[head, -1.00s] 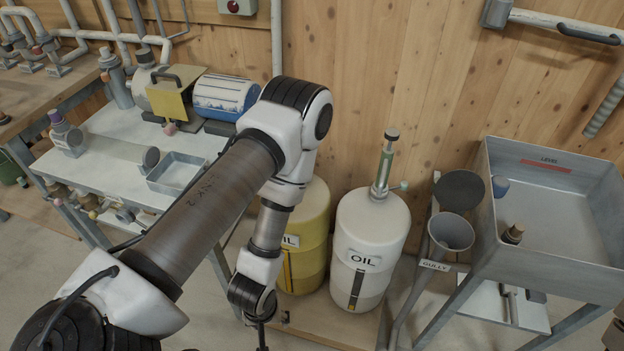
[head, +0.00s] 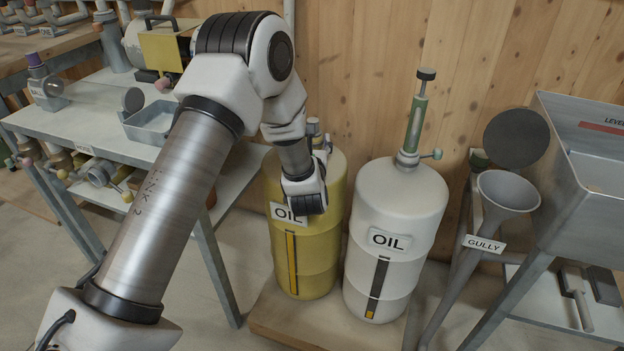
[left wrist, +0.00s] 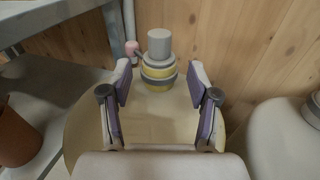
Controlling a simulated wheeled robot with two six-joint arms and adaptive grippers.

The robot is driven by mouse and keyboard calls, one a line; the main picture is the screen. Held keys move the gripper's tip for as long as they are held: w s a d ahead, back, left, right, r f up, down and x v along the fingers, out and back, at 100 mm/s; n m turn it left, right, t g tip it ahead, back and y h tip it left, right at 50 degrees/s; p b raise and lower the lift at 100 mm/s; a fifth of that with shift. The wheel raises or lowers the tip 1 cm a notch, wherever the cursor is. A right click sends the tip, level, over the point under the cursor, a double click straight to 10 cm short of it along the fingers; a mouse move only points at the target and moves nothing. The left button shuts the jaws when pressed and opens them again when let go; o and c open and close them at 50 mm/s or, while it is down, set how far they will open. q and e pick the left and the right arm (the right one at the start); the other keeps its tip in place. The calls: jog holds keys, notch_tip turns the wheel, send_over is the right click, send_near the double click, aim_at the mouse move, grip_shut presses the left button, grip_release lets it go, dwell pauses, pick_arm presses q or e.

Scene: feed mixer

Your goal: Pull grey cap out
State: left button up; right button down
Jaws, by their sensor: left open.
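The grey cap (left wrist: 159,43) stands upright on the yellow-and-grey collar (left wrist: 158,74) at the top of the yellow oil drum (head: 318,250). A small grey top, likely this cap, shows in the head view (head: 314,126) behind my arm. My left gripper (left wrist: 160,76) is open and empty above the drum's top. In the left wrist view its two purple-padded fingers lie left and right, pointing toward the collar and cap, with gaps on both sides. In the head view my left wrist covers part of the drum, and the fingers are hidden. My right gripper is not in view.
A white oil drum (head: 393,235) with a green pump (head: 417,122) stands close to the right. A gully funnel (head: 507,197) and grey tank (head: 585,150) are further right. A grey workbench (head: 95,145) is on the left. The wooden wall rises close behind the drums.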

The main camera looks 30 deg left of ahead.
pick_arm(q)
jog(key=shift+w+a+f+y+b, duration=0.15)
jog(key=shift+w+f+y+b, duration=0.15)
jog(key=shift+f+b, duration=0.2)
jog(key=shift+r, duration=0.35)
jog(key=shift+w+a+r, duration=0.2)
jog(key=shift+w+r, duration=0.05)
jog(key=b+x, duration=0.1)
jog(key=x, duration=0.6)
jog(key=shift+w, duration=0.1)
grip_shut()
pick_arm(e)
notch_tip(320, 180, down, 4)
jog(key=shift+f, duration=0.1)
